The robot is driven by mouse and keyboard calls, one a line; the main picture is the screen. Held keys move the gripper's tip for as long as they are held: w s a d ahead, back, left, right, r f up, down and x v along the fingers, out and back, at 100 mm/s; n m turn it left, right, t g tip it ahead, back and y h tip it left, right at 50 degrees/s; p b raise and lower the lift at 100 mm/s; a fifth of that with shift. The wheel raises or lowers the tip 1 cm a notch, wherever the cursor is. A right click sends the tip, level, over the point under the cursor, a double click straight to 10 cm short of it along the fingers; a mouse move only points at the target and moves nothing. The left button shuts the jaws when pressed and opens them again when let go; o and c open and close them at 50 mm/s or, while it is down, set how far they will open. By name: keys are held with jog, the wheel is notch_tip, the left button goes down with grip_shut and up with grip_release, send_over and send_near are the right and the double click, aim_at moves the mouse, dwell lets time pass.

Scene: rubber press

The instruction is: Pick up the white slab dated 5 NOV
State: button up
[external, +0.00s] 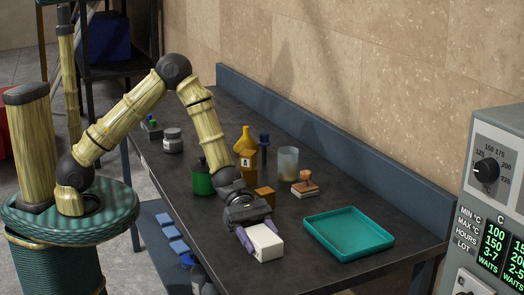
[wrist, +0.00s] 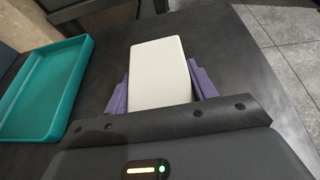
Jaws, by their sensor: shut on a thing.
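A white slab (external: 263,242) is between the purple fingers of my gripper (external: 248,239) near the front edge of the dark bench. My gripper is shut on it. In the wrist view the white slab (wrist: 161,73) points away from my gripper (wrist: 160,95), with a purple finger along each side. Its visible faces look blank, and no date can be read. I cannot tell whether it touches the bench top or is just above it.
A teal tray (external: 349,233) lies right of the slab, apart from it. Behind my gripper stand a green bottle (external: 202,180), an amber bottle (external: 248,167), a clear beaker (external: 288,163), an ochre block (external: 265,196) and a wooden-handled stamp (external: 305,185). A blue ledge backs the bench.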

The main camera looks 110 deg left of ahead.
aim_at(261, 234)
jog(key=shift+r, duration=0.1)
notch_tip(261, 234, up, 10)
jog(key=shift+f+p, duration=0.1)
jog(key=shift+p, duration=0.4)
jog(key=shift+w, duration=0.1)
dwell(0.3)
